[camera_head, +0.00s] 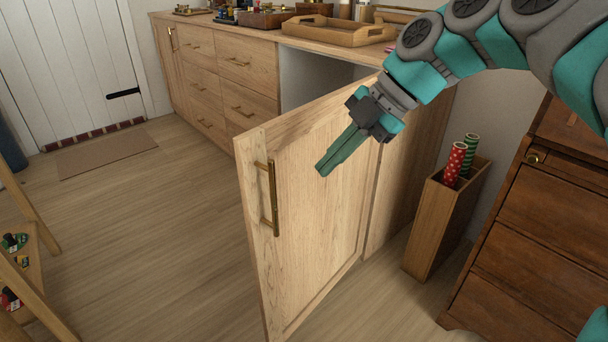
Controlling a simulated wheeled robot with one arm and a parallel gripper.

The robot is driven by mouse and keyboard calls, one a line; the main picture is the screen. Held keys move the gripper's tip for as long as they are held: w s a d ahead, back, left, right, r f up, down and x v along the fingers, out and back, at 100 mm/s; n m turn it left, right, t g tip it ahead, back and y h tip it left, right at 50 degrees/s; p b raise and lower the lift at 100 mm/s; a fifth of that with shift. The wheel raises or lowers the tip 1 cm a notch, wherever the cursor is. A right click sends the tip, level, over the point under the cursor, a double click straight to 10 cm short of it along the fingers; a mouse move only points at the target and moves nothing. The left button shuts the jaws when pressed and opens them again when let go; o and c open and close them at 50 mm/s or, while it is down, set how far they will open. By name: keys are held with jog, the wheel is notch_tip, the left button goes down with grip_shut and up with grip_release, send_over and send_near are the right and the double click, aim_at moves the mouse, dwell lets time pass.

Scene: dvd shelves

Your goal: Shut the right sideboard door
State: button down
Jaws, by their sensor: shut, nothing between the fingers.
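The right sideboard door (318,215) stands wide open, swung out from the right end of the light wooden sideboard (238,62). Its brass bar handle (271,198) is near the free edge, on the face turned toward me. The open compartment (310,78) shows behind the door's top edge; its lower part is hidden by the door. My gripper (323,171) is shut and empty. In the picture it lies in front of the door's upper part, right of the handle, pointing down and left. I cannot tell whether the fingertips touch the door.
A wooden tray (338,32) and other items stand on the sideboard top. A narrow wooden bin (430,225) with wrapping rolls and a dark brown cabinet (535,240) stand to the right. The floor left of the door is clear.

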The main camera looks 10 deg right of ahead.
send_near(263, 206)
notch_tip(263, 206, down, 4)
jog(key=s, duration=0.3)
jog(key=shift+w+a+r+p, duration=0.1)
jog(key=shift+w+a+p, duration=0.15)
jog(key=shift+w+a, duration=0.55)
jog(key=shift+w+a+r+p, duration=0.1)
jog(key=shift+w+a+p, duration=0.1)
jog(key=shift+w+a, duration=0.55)
jog(key=shift+w+d, duration=0.15)
jog(key=shift+d, duration=0.05)
